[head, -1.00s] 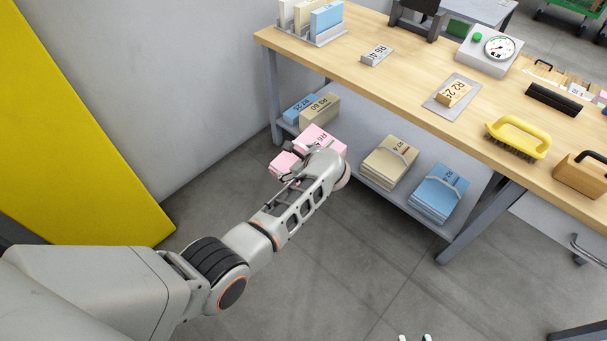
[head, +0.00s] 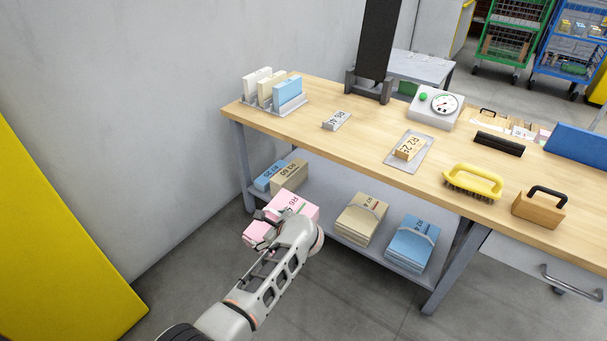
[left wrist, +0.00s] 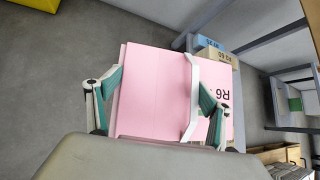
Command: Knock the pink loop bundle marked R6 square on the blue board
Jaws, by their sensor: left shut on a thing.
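The pink loop bundle marked R6 (head: 300,207) is at the left part of the bench's lower shelf, reaching past its front edge. I cannot tell whether it still rests on the shelf. My left gripper (head: 264,216) is shut on it; in the left wrist view the bundle (left wrist: 152,92) lies between the fingers, its R6 mark on the right and a white band across it. The arm hides part of it in the head view. The blue board (head: 582,144) is on the benchtop at the right edge of the head view, partly cut off. My right gripper is not in view.
A tan bundle (head: 360,217) and a blue bundle (head: 412,243) lie on the shelf to the right. Smaller blue and tan bundles lie behind. The benchtop (head: 340,150) holds a dial scale (head: 437,107), yellow brush (head: 473,181) and wooden block (head: 539,208). A yellow panel (head: 60,250) stands left.

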